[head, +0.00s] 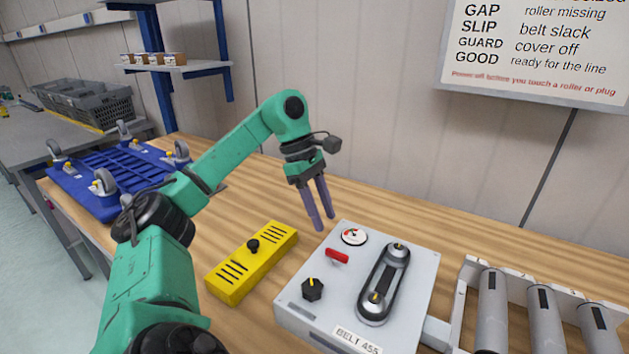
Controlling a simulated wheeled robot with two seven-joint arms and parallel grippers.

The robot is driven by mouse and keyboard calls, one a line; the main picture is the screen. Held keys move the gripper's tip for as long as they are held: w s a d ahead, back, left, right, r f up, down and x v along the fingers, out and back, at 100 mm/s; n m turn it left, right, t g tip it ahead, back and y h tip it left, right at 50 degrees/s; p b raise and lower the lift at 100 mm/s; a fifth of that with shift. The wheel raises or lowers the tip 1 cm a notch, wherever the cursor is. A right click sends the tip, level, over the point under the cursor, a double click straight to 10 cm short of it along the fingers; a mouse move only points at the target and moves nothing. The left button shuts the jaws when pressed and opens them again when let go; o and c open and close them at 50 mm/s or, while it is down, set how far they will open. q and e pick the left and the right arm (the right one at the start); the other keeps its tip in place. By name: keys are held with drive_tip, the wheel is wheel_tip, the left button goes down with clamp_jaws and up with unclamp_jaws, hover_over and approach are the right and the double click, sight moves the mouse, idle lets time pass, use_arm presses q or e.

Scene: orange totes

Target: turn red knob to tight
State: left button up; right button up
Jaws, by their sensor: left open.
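The red knob (337,256) is a small red handle on top of a light grey box (411,277) labelled "BELT 455". A round gauge (354,236) with a red mark sits just behind it; its reading is too small to tell. A black knob (312,289) is at the box's front left, and a black belt loop (384,284) around two pulleys is at its right. My left gripper (321,222) points down, open and empty, above and behind the red knob, apart from it. My right gripper is not in view.
A yellow block (252,262) with slots and a black knob lies left of the box. Grey rollers in a frame (466,290) stand at the right. A blue wheeled dolly (110,176) is at the left. Bare wooden table (400,218) lies behind the box.

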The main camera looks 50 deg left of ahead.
use_arm(q)
drive_tip(key=p+v, duration=0.2)
drive_tip(key=v, duration=0.4)
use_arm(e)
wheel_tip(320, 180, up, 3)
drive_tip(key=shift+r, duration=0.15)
use_arm(q)
drive_tip(key=shift+r, duration=0.1)
